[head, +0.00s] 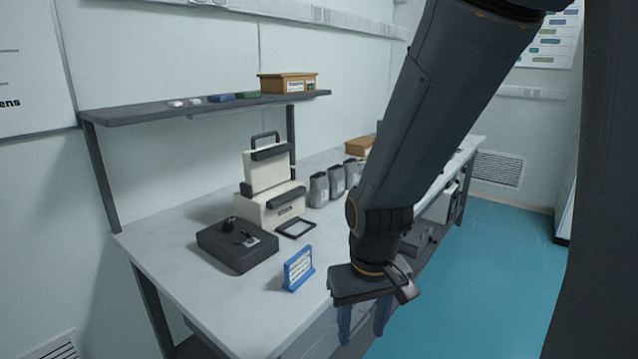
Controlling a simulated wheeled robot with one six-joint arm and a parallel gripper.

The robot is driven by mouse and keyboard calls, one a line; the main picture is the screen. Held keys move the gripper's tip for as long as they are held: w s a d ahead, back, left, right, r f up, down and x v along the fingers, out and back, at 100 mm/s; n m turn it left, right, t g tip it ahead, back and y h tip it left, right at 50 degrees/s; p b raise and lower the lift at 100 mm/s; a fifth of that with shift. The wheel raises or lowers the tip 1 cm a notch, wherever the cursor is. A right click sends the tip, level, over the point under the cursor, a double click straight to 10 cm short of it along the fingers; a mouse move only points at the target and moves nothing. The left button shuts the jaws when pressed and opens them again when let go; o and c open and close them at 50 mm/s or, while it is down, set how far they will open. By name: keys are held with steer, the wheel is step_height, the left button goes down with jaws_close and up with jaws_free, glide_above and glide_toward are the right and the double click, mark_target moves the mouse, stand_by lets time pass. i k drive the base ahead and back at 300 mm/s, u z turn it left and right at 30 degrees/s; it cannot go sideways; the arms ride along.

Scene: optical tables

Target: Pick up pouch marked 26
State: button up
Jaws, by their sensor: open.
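Several grey pouches stand upright in a row on the white table: one at the left (319,190), one beside it (337,182), and another (350,172) partly behind my arm. Any numbers on them are too small to read, so I cannot tell which is marked 26. My arm may hide more of the row. My gripper (363,330) points down with its blue fingers apart and empty. In the picture it is in front of the table's front edge, to the lower right of the pouches and well apart from them.
A cream sealing device (268,205) stands left of the pouches, with a dark frame (296,228) in front. A black box (237,247) and a blue sign stand (298,268) are nearer. A shelf (200,108) overhangs the back. The table's front left corner is bare.

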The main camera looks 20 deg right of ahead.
mark_target(336, 186)
steer(key=z, duration=1.8)
steer(key=i, duration=3.2)
steer(key=u, duration=3.05)
steer(key=i, duration=0.35)
